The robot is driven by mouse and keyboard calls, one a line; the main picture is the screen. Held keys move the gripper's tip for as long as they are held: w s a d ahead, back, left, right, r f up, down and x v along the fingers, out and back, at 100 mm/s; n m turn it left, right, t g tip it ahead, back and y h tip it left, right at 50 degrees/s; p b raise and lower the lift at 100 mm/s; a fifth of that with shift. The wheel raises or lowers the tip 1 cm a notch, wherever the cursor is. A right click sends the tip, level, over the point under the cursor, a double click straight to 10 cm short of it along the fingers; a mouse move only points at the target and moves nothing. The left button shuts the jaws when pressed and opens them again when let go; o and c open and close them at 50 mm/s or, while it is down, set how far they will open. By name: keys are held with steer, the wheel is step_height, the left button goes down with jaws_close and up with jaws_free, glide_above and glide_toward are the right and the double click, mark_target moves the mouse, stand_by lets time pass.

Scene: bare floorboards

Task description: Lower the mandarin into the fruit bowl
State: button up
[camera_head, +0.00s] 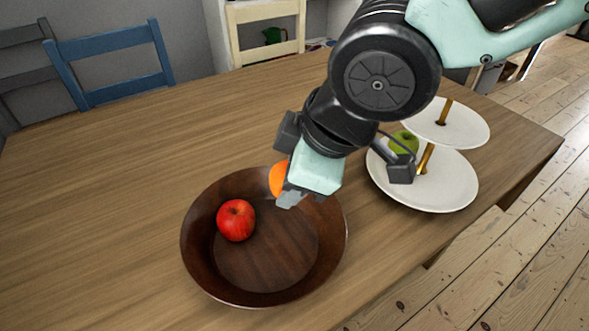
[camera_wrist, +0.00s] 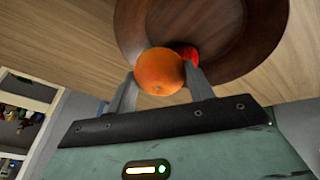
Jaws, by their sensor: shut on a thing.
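The mandarin (camera_head: 277,180) is an orange fruit, partly hidden behind my gripper (camera_head: 284,192) in the head view. In the wrist view the mandarin (camera_wrist: 159,72) sits between the two fingers of my gripper (camera_wrist: 161,78), which is shut on it. The fruit bowl (camera_head: 205,262) is wide, dark brown and wooden, and stands on the table. My gripper and the mandarin are over the bowl's far right part in the head view; the exact height is hard to tell. The bowl (camera_wrist: 265,25) also shows beyond the mandarin in the wrist view.
A red apple (camera_head: 236,220) lies in the left part of the bowl. A two-tier white stand (camera_head: 440,195) with a green apple (camera_head: 404,142) is at the right, near my arm. Blue (camera_head: 110,42) and cream (camera_head: 262,12) chairs stand behind the table. The table's left side is clear.

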mark_target(286, 224)
steer(key=shift+f+b, duration=1.7)
steer(key=shift+f, duration=0.3)
steer(key=shift+f+b, duration=2.65)
steer(key=shift+f, duration=0.15)
stand_by(0.5)
steer(key=o, duration=1.1)
steer(key=p+v, duration=1.4)
steer(key=v, duration=0.4)
steer(key=s+d+r+m+g+h+p, duration=0.1)
steer(key=d+r+m+p, duration=0.1)
steer(key=d+m+p, duration=0.1)
steer(key=s+d+r+m+g+h+p, duration=0.1)
steer(key=d+r+m+p, duration=0.1)
steer(key=d+m+p, duration=0.1)
steer(key=s+d+r+m+g+h+p, duration=0.1)
steer(key=d+r+m+p, duration=0.1)
steer(key=d+m+p, duration=0.1)
steer(key=shift+s+d+p, duration=0.2)
steer(key=shift+d+p, duration=0.55)
steer(key=shift+d, duration=0.1)
